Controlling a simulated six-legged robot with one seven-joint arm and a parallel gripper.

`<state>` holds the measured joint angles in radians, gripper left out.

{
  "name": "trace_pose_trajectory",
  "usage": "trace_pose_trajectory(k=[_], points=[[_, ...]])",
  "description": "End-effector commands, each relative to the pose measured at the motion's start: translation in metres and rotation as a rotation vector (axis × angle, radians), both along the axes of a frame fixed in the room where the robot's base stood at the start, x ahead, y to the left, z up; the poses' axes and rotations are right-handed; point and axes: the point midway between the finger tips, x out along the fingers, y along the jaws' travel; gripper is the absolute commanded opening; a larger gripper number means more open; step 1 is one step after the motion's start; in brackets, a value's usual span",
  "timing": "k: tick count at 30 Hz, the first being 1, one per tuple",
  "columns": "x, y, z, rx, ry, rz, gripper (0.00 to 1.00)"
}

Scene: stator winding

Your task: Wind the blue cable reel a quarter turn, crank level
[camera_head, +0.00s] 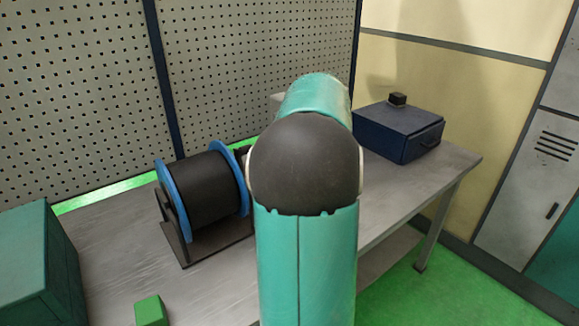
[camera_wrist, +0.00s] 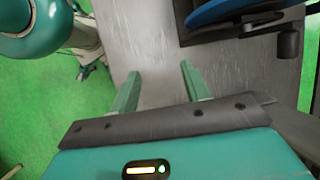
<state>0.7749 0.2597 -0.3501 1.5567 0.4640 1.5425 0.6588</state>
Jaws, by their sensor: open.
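The cable reel (camera_head: 205,190) has blue flanges and a wide black winding. It sits on a dark stand on the bench, left of my arm. In the wrist view, part of its blue flange (camera_wrist: 222,9) shows at the top right. A dark crank with a hanging knob (camera_wrist: 289,43) juts out beside it; its level is hard to judge from this angle. My gripper (camera_wrist: 160,72) is open and empty, its two green fingers spread over bare bench top, left of and apart from the crank. My arm hides the gripper in the head view.
The grey bench (camera_head: 115,245) carries a green block (camera_head: 150,311) and a teal box (camera_head: 40,265) at the left, and a dark blue case (camera_head: 397,132) at the right. A perforated panel (camera_head: 80,90) stands behind. Bare bench top lies beneath my fingers.

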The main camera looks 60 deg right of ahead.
Motion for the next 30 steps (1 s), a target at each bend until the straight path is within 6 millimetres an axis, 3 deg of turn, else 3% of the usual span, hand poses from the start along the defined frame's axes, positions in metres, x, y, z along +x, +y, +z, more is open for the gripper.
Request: trace_pose_trajectory(k=[2,9,10,18,24,30], points=[[0.0,0.0,0.0,0.0,0.0,0.0,0.47],[0.013,0.004,0.004,-0.059,-0.1,-0.005,0.02],[0.018,0.005,0.005,-0.082,-0.136,-0.007,0.0],[0.06,0.016,0.033,-0.373,-0.488,-0.107,0.0],[0.066,0.018,0.048,-0.527,-0.598,-0.193,0.0],[0.071,0.015,0.046,-0.556,-0.611,-0.211,0.0]])
